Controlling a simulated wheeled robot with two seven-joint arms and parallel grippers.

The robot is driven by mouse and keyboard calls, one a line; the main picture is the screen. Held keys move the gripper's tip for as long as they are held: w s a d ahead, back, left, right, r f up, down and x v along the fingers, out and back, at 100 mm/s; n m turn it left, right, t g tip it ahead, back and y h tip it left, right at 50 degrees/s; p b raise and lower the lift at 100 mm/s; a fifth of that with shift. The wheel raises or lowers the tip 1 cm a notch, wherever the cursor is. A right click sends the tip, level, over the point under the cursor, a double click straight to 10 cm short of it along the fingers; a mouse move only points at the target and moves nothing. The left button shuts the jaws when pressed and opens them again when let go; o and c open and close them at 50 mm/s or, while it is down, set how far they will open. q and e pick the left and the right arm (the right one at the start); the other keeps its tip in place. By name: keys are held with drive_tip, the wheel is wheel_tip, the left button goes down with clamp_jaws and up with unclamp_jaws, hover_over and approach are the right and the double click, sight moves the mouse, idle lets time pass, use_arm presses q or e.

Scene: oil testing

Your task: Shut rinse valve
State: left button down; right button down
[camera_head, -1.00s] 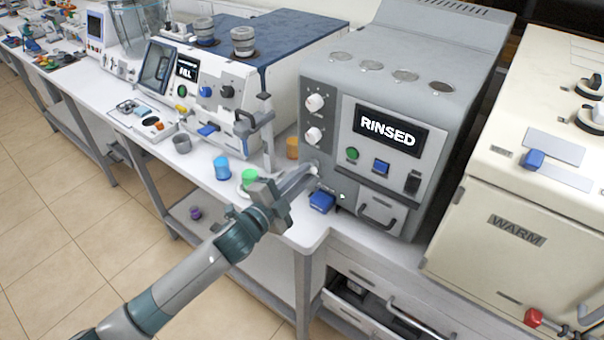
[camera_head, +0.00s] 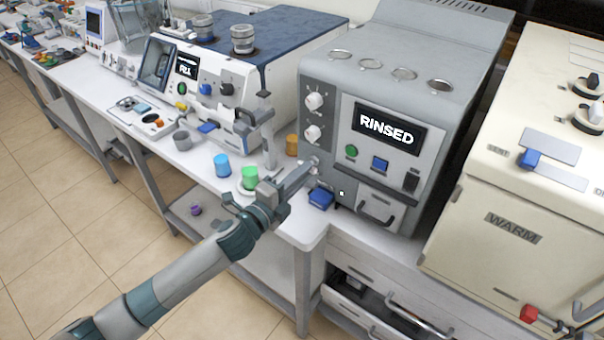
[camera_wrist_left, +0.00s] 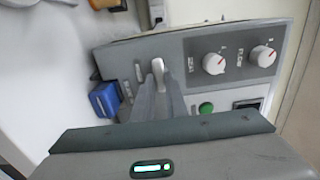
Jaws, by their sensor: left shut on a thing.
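The rinse machine (camera_head: 345,100) is a grey box whose display reads RINSED. Its valve is a small pale lever (camera_wrist_left: 158,68) low at the left of the front panel, seen in the left wrist view. My left gripper (camera_head: 308,170) reaches to that spot from the lower left, and its fingers (camera_wrist_left: 158,95) are closed together at the lever. The fingers partly hide the lever, so its exact angle is hard to tell. My right gripper is not in view.
A blue block (camera_head: 321,199) sits just below the fingers. Green (camera_head: 250,178), blue (camera_head: 222,166) and orange (camera_head: 292,146) cups stand left of the machine. A grey stand (camera_head: 268,135) rises close by. The WARM cabinet (camera_head: 520,190) is on the right. A drawer (camera_head: 350,300) below is partly open.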

use_arm(q)
drive_tip(key=c, duration=1.8)
unclamp_jaws()
drive_tip(key=shift+o, duration=0.2)
drive_tip(key=shift+s+a, duration=0.1)
drive_tip(key=shift+s, duration=0.05)
drive_tip(key=b+v, duration=0.5)
drive_tip(key=v, duration=1.2)
